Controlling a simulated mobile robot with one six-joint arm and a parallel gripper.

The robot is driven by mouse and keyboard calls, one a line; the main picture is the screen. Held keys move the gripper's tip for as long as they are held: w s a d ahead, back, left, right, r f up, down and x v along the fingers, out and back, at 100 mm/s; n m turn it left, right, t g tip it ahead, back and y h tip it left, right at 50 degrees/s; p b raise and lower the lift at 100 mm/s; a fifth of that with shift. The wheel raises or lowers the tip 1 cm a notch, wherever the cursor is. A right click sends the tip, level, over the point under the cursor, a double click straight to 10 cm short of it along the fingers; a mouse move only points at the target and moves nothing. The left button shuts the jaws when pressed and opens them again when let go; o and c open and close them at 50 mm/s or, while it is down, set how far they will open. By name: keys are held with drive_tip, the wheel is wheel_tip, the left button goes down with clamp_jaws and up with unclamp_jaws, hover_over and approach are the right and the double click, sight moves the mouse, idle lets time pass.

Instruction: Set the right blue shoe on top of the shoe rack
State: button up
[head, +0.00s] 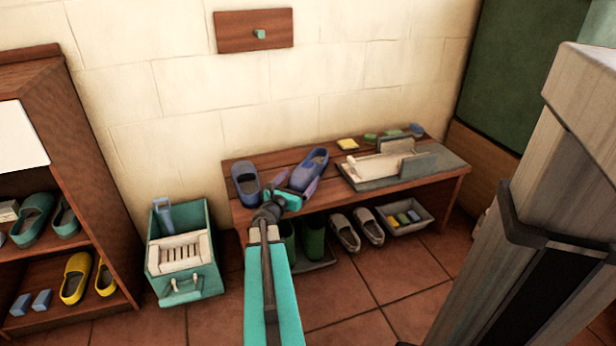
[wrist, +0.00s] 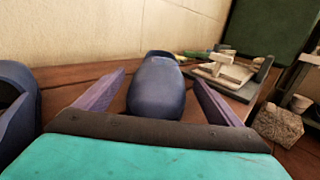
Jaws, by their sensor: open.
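The right blue shoe (head: 315,160) lies on the low wooden bench (head: 232,212), with the left blue shoe (head: 245,180) standing apart on its left. My gripper (head: 298,190) is at the near end of the right shoe. In the wrist view the right shoe (wrist: 158,88) lies between my two spread purple fingers, with gaps visible on both sides. The left shoe (wrist: 15,105) is partly cut off at the left edge. A tall wooden shoe rack (head: 98,135) stands at the far left with green and yellow shoes on its shelves. Its top is only partly in view.
A grey tray (head: 440,165) with pale pieces lies on the bench's right half. A green crate (head: 180,285) stands on the floor between rack and bench. Green boots, grey shoes (head: 345,232) and a bin (head: 422,224) sit under the bench. A grey post (head: 560,150) blocks the right.

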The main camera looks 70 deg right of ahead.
sight(305, 170)
drive_tip(key=shift+d, duration=0.15)
drive_tip(key=shift+s+d+r+b, duration=0.1)
drive_tip(key=shift+d+b, duration=0.45)
drive_tip(key=shift+d, duration=0.7)
drive_tip(key=shift+s+d+r+b, duration=0.1)
drive_tip(key=shift+d+b, duration=0.45)
drive_tip(key=shift+d, duration=0.7)
drive_tip(key=c, duration=1.4)
wheel_tip(305, 170, up, 28)
drive_tip(key=p, duration=1.1)
drive_tip(key=shift+p, duration=0.35)
drive_tip(key=shift+c, duration=0.2)
drive_tip(key=shift+s, duration=0.1)
